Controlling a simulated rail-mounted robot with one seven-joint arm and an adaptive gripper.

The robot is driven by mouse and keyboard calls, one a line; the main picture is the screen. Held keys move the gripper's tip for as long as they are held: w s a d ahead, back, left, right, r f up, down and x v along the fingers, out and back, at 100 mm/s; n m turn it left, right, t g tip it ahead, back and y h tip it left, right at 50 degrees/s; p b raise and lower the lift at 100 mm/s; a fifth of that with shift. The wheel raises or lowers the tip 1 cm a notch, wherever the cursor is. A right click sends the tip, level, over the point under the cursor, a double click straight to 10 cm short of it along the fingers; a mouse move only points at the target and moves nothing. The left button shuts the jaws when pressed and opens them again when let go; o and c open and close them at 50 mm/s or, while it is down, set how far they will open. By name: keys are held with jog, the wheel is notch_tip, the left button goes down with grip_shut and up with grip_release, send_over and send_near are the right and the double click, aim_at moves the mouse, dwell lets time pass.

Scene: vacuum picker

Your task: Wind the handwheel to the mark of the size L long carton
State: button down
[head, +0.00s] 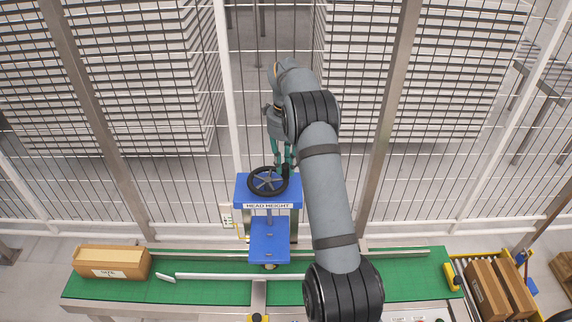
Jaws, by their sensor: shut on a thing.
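The black spoked handwheel (268,181) lies on top of a blue housing (240,189) labelled HEAD HEIGHT. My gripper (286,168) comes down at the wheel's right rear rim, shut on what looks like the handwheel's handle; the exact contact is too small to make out. A brown carton (112,258) lies at the left end of the green belt, with a white label that seems to read SIZE and a letter. No size marks or pointer can be made out in this view.
A blue plate (269,238) hangs below the housing over the green conveyor belt (400,265). A pale guide rail (240,277) runs along the belt. More brown cartons (487,290) stand at the right end. A wire fence (230,90) stands behind the housing.

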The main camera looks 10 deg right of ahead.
jog(key=shift+w+r+p, duration=0.1)
jog(key=shift+p, duration=0.2)
jog(key=shift+w+r+n+p, duration=0.15)
jog(key=shift+w+n+p, duration=0.25)
jog(key=shift+n+p, duration=0.65)
jog(key=w+n+p, duration=0.1)
jog(key=n+p, duration=0.2)
jog(key=shift+w+a+n, duration=0.2)
jog(key=shift+w+n, duration=0.05)
jog(key=shift+w, duration=0.1)
jog(key=n+p, duration=0.1)
jog(key=w+a+n+p, duration=0.1)
jog(key=n+p, duration=0.1)
jog(key=shift+w+n, duration=0.25)
jog(key=shift+n, duration=0.05)
jog(key=shift+w+a+f+n, duration=0.1)
jog(key=shift+w+a+n, duration=0.15)
jog(key=shift+n, duration=0.5)
jog(key=shift+w+a+f+n, duration=0.1)
jog(key=shift+w+a+n, duration=0.15)
jog(key=shift+n, duration=0.5)
jog(key=c, duration=1.7)
grip_release()
jog(key=shift+s, duration=0.15)
jog(key=shift+o, duration=0.2)
